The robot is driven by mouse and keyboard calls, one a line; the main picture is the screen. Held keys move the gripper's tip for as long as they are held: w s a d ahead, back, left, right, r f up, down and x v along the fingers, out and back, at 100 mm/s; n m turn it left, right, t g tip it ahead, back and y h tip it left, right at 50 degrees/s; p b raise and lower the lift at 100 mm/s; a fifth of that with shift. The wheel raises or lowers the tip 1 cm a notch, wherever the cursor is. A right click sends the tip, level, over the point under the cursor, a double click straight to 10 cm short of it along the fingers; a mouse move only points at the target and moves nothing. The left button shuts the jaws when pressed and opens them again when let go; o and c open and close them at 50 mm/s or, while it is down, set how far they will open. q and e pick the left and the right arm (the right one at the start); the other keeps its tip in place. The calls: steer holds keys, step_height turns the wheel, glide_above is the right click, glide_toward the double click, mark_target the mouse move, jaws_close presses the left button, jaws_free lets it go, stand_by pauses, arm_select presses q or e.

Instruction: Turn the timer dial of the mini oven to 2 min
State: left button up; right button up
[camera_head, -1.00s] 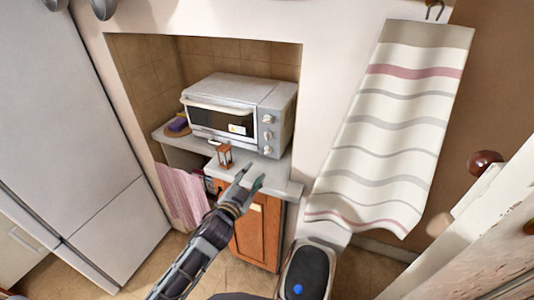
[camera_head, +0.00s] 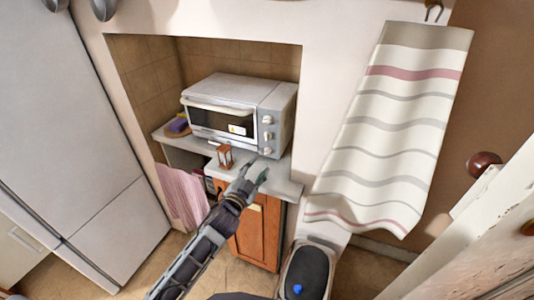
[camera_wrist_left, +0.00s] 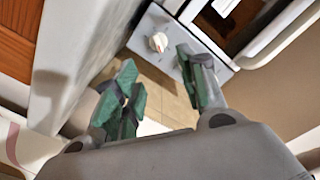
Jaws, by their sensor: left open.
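The white mini oven (camera_head: 240,112) stands on the counter in the wall niche, its glass door facing forward. A column of three knobs runs down the right of its front, the lowest knob (camera_head: 267,151) nearest the counter. My left gripper (camera_head: 255,178) is open and empty, in front of and below this lowest knob, apart from it. In the left wrist view one white knob (camera_wrist_left: 159,42) shows on the panel just beyond the open green fingertips (camera_wrist_left: 158,88). Dial markings are too small to read. My right gripper is not in view.
A small wooden hourglass-like object (camera_head: 225,156) stands on the counter (camera_head: 284,187) left of my left gripper. A striped towel (camera_head: 395,120) hangs at right. A fridge (camera_head: 70,130) stands at left, and a bin-like object (camera_head: 305,270) below.

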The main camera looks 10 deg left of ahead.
mark_target(268, 152)
arm_select(q)
steer(key=shift+w+d, duration=0.15)
steer(key=shift+w, duration=0.55)
steer(key=shift+w+d, duration=0.15)
steer(key=shift+w, duration=0.7)
steer(key=shift+w+d, duration=0.15)
steer(key=shift+w, duration=0.65)
steer(key=shift+w+d+p, duration=0.2)
steer(key=shift+w+p, duration=0.1)
steer(key=shift+w, duration=0.7)
steer(key=shift+w+d, duration=0.25)
steer(key=shift+w, duration=1)
steer(key=shift+w+d, duration=0.1)
steer(key=shift+w, duration=0.35)
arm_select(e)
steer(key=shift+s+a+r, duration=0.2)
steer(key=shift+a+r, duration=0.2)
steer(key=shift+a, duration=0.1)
arm_select(q)
steer(key=shift+c, duration=0.2)
steer(key=c, duration=0.8)
steer(key=shift+o, duration=0.2)
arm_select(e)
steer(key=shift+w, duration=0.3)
